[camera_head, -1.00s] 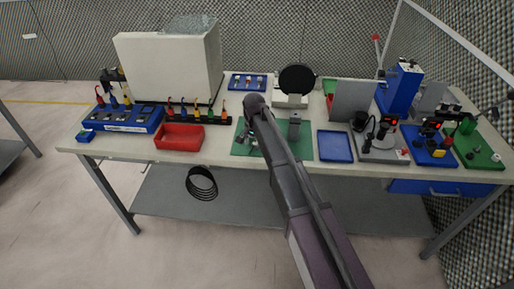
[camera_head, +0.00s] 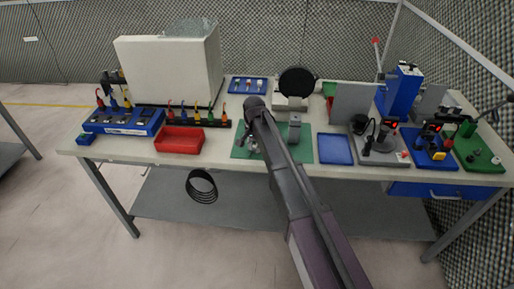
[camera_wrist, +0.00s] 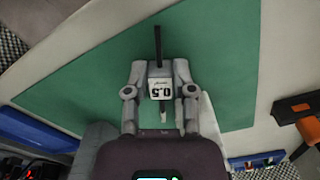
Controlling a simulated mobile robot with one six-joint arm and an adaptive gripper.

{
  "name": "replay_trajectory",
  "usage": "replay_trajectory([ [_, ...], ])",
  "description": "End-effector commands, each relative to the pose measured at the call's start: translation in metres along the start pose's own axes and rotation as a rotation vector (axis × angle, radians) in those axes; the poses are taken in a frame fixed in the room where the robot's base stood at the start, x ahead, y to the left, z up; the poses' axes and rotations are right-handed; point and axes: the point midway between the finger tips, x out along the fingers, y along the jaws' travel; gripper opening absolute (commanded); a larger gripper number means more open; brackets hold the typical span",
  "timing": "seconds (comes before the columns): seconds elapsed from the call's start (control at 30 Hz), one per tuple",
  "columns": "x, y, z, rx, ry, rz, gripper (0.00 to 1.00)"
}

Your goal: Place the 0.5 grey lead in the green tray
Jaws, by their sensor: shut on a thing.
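In the wrist view, my gripper (camera_wrist: 160,72) is shut on the 0.5 lead (camera_wrist: 161,89), which has a white label reading 0.5 and a thin dark stem pointing up the picture. Behind it lies the green mat (camera_wrist: 90,85); I cannot tell the height above it. In the head view, my gripper (camera_head: 251,146) is over the left part of that mat (camera_head: 303,155), partly hidden by my arm, and the lead cannot be made out. A small green tray-like thing (camera_head: 329,87) stands at the back of the bench, partly hidden by a grey panel.
A red bin (camera_head: 180,146) is left of the mat, and an empty blue tray (camera_head: 336,148) is right of it. A grey block (camera_head: 295,130) stands on the mat. A grey panel (camera_head: 352,103) and several devices fill the right side. A big white box (camera_head: 170,68) stands at the back left.

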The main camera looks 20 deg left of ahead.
Motion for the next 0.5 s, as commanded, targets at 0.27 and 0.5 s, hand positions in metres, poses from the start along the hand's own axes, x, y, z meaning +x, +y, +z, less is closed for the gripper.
replay_trajectory([
  [0.27,-0.0007,-0.0001,-0.0003,0.0,0.0,-0.001,0.0],
  [0.5,-0.0084,0.0001,-0.0003,0.0,0.0,0.0,0.0],
])
